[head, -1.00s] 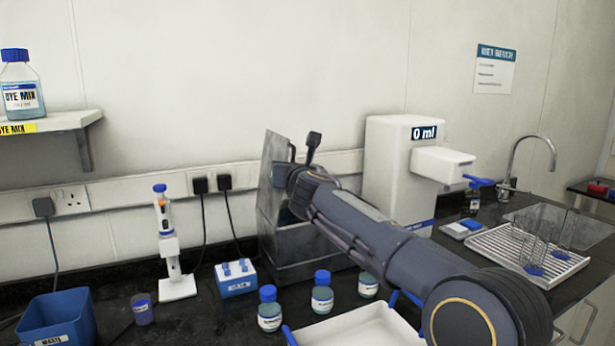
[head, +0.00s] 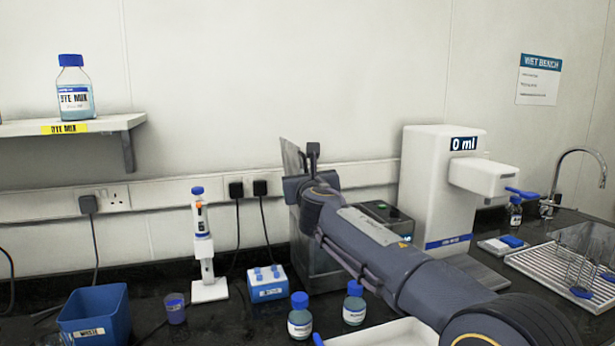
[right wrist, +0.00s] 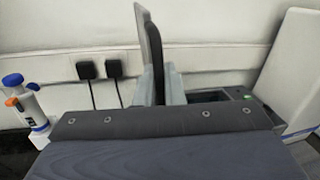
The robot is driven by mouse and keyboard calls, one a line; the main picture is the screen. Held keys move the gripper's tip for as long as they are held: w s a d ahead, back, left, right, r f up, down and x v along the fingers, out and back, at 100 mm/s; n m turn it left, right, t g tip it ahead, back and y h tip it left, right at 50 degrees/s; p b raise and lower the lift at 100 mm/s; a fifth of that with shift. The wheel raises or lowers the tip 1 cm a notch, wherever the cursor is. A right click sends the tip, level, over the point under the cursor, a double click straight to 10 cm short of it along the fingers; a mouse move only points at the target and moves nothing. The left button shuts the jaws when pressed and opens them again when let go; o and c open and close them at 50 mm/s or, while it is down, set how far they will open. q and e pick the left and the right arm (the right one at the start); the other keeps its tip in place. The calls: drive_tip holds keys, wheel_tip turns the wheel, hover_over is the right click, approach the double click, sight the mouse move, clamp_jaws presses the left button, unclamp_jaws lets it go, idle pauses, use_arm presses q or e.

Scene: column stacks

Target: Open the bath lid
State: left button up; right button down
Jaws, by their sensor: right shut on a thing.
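The bath (head: 318,262) is a grey metal box at the back of the bench, partly hidden behind my right arm. Its grey lid (head: 291,160) stands raised, close to upright, at the box's left side. In the right wrist view the lid (right wrist: 147,45) shows nearly edge-on. My right gripper (head: 312,165) is at the raised lid. In the right wrist view its pale fingers (right wrist: 160,85) are closed around a dark upright piece beside the lid, which looks like its handle. The exact contact is small. My left gripper is out of view.
A pipette on a stand (head: 205,250), a blue tube rack (head: 267,283) and capped bottles (head: 300,316) stand left and front of the bath. A white dispenser (head: 425,185) stands to its right. A white tray (head: 385,333) lies in front. The wall is close behind.

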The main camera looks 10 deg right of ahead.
drive_tip(key=shift+f, duration=0.15)
drive_tip(key=c, duration=1.6)
unclamp_jaws()
drive_tip(key=shift+c, duration=0.2)
drive_tip(key=s+b, duration=0.2)
drive_tip(key=s, duration=0.5)
drive_tip(key=shift+s+a, duration=0.3)
drive_tip(key=shift+s, duration=0.1)
